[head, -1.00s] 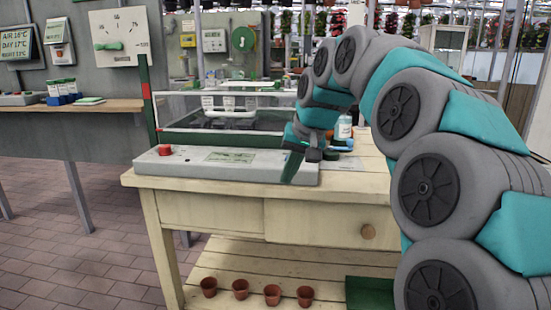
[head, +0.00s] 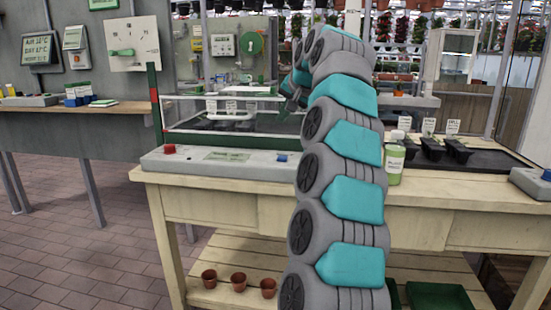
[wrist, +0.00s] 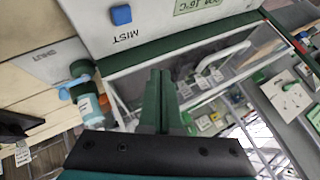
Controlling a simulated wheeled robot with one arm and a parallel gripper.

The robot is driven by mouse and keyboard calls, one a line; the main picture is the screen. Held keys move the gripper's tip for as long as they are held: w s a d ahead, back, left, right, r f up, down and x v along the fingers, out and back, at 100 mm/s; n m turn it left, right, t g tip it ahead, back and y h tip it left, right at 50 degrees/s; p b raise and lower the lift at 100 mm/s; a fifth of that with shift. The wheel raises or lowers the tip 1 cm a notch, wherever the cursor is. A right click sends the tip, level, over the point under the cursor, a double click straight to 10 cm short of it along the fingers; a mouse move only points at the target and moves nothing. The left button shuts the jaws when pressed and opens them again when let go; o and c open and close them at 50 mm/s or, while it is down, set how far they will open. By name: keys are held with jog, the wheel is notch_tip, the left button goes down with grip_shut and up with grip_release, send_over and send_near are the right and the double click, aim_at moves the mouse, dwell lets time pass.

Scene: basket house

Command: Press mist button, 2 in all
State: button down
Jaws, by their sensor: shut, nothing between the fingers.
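The mist button is a blue square button (head: 282,157) near the right end of a grey control panel (head: 205,160) on the wooden bench. In the wrist view the blue button (wrist: 121,14) sits at the top beside the word MIST. My gripper (head: 287,105) is raised above and behind the panel, near the glass-sided case, apart from the button. In the wrist view its green fingers (wrist: 160,76) are together with nothing between them. My arm hides part of the bench and the panel's right end.
A red button (head: 169,149) is at the panel's left end. The clear case (head: 225,115) stands behind the panel. A bottle (head: 394,163) and a dark tray (head: 475,164) with pots are to the right. Another grey box (head: 533,183) is at the right edge.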

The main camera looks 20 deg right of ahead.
aim_at(283, 158)
dwell(0.4)
notch_tip(283, 158, down, 9)
jog(key=b, duration=0.6)
jog(key=shift+r+b, duration=0.1)
jog(key=shift+b, duration=0.2)
dwell(1.7)
jog(key=shift+f, duration=0.4)
jog(key=shift+f+b, duration=0.5)
jog(key=shift+b, duration=0.1)
dwell(0.5)
dwell(0.3)
jog(key=shift+r+p, duration=0.75)
jog(key=shift+r, duration=0.2)
